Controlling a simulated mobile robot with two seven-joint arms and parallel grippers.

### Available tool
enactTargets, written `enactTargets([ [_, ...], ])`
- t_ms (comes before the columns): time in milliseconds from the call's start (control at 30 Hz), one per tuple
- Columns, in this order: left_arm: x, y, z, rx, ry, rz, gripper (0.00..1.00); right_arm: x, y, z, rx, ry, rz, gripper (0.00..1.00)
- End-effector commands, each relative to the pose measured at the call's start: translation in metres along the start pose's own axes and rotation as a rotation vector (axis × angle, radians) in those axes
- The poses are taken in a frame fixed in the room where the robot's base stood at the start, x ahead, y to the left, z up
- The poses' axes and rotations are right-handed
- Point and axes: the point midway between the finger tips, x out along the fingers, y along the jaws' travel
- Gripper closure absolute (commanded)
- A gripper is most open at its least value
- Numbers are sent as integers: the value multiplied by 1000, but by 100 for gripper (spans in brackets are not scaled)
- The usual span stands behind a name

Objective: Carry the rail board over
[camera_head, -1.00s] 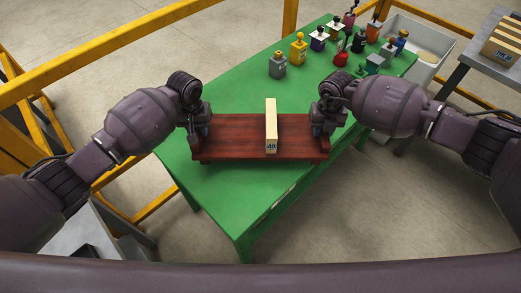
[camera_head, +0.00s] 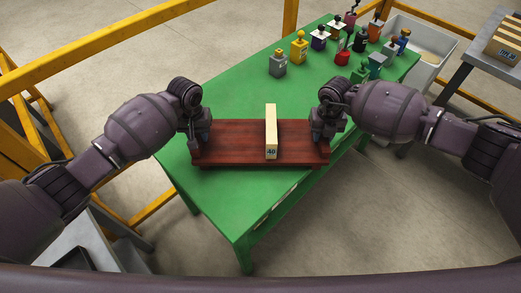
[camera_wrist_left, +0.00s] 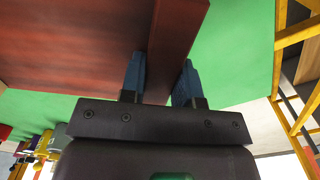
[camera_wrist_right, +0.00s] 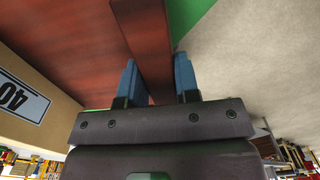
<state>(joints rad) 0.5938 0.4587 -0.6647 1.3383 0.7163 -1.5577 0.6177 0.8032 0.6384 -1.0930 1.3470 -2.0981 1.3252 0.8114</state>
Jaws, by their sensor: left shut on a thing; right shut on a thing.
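The rail board (camera_head: 232,144) is a dark red wooden board, held roughly level above the green table, in the middle of the head view. A pale block (camera_head: 271,130) with a "40" label stands on it, right of its middle; the block also shows in the right wrist view (camera_wrist_right: 35,118). My left gripper (camera_head: 203,138) is shut on the board's left end, its blue fingers either side of the edge in the left wrist view (camera_wrist_left: 158,85). My right gripper (camera_head: 319,136) is shut on the right end, likewise in the right wrist view (camera_wrist_right: 158,82).
The green table (camera_head: 235,105) has several coloured, knobbed pieces (camera_head: 299,47) at its far right. A white bin (camera_head: 425,50) and a grey table (camera_head: 470,65) with pale blocks stand beyond. Yellow rails (camera_head: 100,57) run along the left and back. Bare green lies behind the board.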

Motion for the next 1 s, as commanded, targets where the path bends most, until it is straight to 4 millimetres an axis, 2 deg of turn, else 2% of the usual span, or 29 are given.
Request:
enactTargets([
  [200, 10, -1, 0, -1, -2, -2, 100, 10, -1, 0, 2, 2, -2, 100],
  [233, 11, -2, 1, -2, -4, -3, 69, 11, -2, 0, 2, 3, -3, 69],
  [400, 9, -1, 0, -1, -3, -2, 45, 9, -1, 0, 1, 2, -2, 45],
  [767, 4, 0, 0, 0, -2, 0, 45, 9, 0, 0, 0, 2, 0, 45],
  [867, -8, 0, 0, 0, 0, 0, 45, 9, 0, 0, 0, 2, 0, 45],
  [1000, -33, 0, -1, 0, 1, 0, 45, 9, 0, 0, 0, 2, 0, 45],
])
